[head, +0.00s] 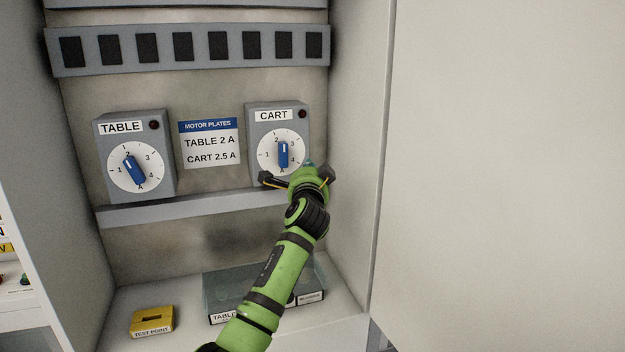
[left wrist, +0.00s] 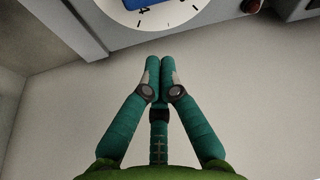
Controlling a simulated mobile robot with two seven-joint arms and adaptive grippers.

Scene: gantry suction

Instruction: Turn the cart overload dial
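The CART overload dial is a grey box (head: 257,122) with a round white face (head: 265,164) and a blue knob (head: 283,155). The knob stands about upright; its white mark is too small to read exactly. My left gripper (head: 309,164) is in front of the box's lower right side and hides part of the face's edge. In the left wrist view, my left gripper (left wrist: 160,62) has its teal fingers together with nothing between them. The white face (left wrist: 165,18) and the blue knob (left wrist: 138,3) show beyond the fingertips, apart from them. My right gripper is not in view.
A similar TABLE dial (head: 120,187) is at left, its knob tilted. A MOTOR PLATES sign (head: 210,145) hangs between them. A grey ledge (head: 180,209) runs below. A clear bin (head: 215,285) and a yellow TEST POINT block (head: 152,319) stand on the cabinet floor. The cabinet's side wall (head: 360,120) is close right.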

